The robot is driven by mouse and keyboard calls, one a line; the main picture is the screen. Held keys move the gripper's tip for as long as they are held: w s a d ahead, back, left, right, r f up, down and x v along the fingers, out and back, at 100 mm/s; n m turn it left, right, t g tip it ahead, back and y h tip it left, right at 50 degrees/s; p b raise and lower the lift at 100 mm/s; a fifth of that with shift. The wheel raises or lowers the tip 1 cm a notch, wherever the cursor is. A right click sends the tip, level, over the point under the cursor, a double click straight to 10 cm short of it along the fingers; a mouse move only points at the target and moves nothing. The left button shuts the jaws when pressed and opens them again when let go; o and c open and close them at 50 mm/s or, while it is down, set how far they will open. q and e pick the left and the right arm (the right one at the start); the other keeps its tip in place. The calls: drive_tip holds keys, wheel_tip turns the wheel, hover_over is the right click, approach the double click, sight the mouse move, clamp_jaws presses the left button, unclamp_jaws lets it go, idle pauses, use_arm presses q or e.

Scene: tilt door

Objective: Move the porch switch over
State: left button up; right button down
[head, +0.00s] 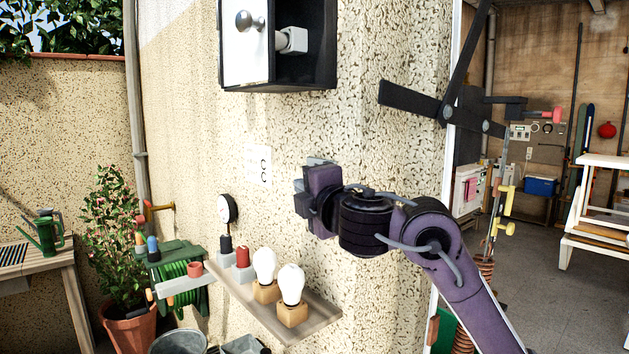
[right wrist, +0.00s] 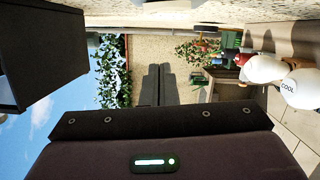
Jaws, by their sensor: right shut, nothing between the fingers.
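I cannot make out for sure which thing is the porch switch. A white plate (head: 257,166) with two dark curved marks is on the speckled wall, left of my right gripper. My right gripper (head: 299,199) is in front of the wall, its fingers pointing left. In the right wrist view its two dark fingers (right wrist: 160,86) lie together with nothing between them. The gripper and arm hide the wall behind them. A small grey piece shows just above the gripper; I cannot tell what it belongs to. My left gripper is not in view.
Above hangs a black box (head: 306,60) with an open white door (head: 245,45). Below, a shelf (head: 255,313) holds two bulbs (head: 291,284) on wooden blocks. A round dial (head: 227,208) is on the wall. A garage opens at the right.

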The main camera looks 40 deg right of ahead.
drive_tip(key=w+d, duration=0.2)
drive_tip(key=d, duration=0.1)
drive_tip(key=d+p, duration=0.1)
drive_tip(key=shift+w+d+r, duration=0.2)
drive_tip(key=shift+w+r, duration=0.1)
drive_tip(key=shift+w, duration=0.1)
drive_tip(key=shift+d+r, duration=0.2)
drive_tip(key=shift+d, duration=0.1)
